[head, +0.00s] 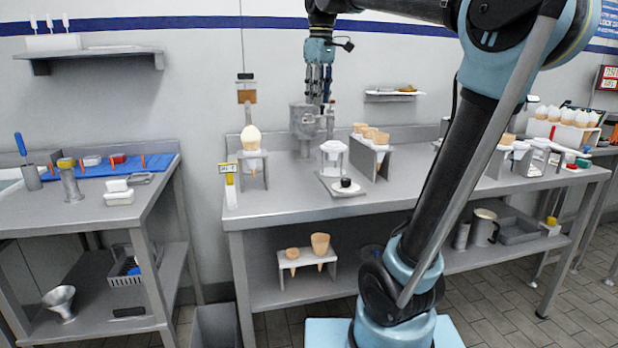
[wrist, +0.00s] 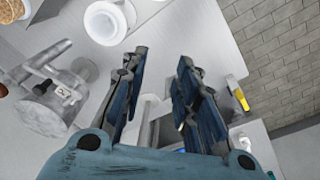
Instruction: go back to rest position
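My gripper (head: 319,84) hangs pointing down above the main steel table (head: 275,205), near the back wall in the head view. In the wrist view my gripper (wrist: 160,90) has its two dark blue fingers spread apart with a gap between them. Nothing is held between the fingers. Below and beyond the fingertips in the wrist view are a white round cup-like piece (wrist: 105,22) and the bare table top. My arm rises from the base at the lower middle and arches over the right side of the head view.
A grey metal machine (head: 304,121) stands just below my gripper. A cone with a pale top (head: 251,138) sits in a stand at left. More cones (head: 376,136) stand in a holder at right, beside a white funnel-like piece (head: 334,151).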

